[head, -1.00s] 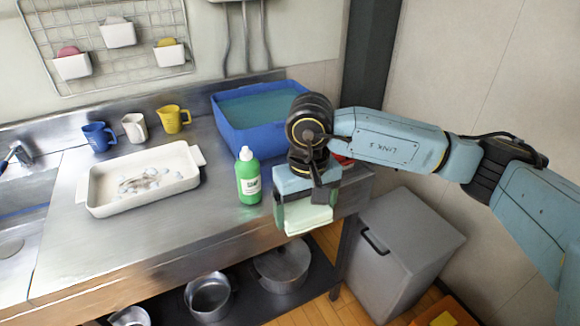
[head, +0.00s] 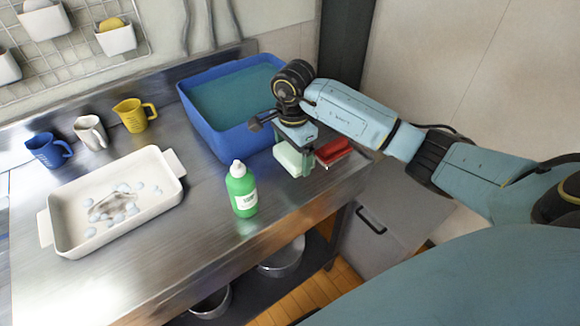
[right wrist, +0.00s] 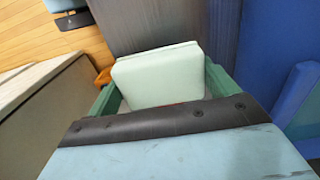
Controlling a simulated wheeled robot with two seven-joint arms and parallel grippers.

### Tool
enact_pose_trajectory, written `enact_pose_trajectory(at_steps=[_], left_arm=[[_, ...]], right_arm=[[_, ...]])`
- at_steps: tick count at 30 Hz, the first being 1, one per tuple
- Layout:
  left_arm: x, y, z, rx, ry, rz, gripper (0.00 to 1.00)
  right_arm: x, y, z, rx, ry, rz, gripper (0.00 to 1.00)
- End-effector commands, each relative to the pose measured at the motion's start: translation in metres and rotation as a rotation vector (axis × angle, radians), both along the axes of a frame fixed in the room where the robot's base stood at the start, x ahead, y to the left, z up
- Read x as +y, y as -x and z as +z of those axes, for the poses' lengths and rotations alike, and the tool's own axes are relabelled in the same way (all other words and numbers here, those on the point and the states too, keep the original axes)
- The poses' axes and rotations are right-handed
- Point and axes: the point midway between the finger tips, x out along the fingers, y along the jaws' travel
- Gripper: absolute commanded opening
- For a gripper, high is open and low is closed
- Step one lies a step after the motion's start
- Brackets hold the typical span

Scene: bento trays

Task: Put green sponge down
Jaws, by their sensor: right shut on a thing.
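The pale green sponge (head: 289,158) is at the right end of the steel counter (head: 300,205), in front of the blue basin. My right gripper (head: 294,148) is shut on it from above; I cannot tell whether its underside touches the counter. In the right wrist view the sponge (right wrist: 158,74) sits between the green fingers of the gripper (right wrist: 158,88). A red object (head: 332,152) lies just right of the sponge. My left gripper is not in view.
A blue basin (head: 208,130) of water stands behind the sponge. A green bottle (head: 242,188) stands to its left. A white tray (head: 170,163) with suds and several mugs are further left. A grey bin (head: 370,235) stands below the counter's right end.

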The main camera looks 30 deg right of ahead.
Motion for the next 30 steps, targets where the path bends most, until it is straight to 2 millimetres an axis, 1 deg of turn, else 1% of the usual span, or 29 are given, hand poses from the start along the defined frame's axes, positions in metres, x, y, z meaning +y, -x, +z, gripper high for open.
enact_pose_trajectory(at_steps=[1, 3, 8, 15, 22, 26, 27, 30], left_arm=[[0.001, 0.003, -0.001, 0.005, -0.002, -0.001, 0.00], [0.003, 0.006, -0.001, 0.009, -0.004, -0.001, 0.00], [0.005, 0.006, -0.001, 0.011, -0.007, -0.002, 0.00], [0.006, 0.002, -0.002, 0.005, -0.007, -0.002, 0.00], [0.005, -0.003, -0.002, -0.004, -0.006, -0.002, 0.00], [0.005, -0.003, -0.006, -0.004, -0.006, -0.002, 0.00], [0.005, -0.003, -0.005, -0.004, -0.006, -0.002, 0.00], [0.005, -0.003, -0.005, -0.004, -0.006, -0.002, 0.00]], right_arm=[[0.001, 0.001, -0.010, 0.002, -0.001, 0.001, 0.67], [0.001, 0.000, -0.018, 0.001, -0.002, 0.001, 0.67], [0.000, 0.000, -0.029, -0.001, -0.001, 0.004, 0.67], [0.001, 0.000, -0.060, 0.000, -0.001, 0.004, 0.67], [0.000, 0.000, -0.061, -0.003, 0.000, 0.006, 0.67], [0.000, 0.000, -0.065, -0.003, 0.001, 0.005, 0.67], [0.000, 0.000, -0.064, -0.003, 0.001, 0.005, 0.88], [0.000, 0.000, -0.064, -0.003, 0.000, 0.005, 1.00]])
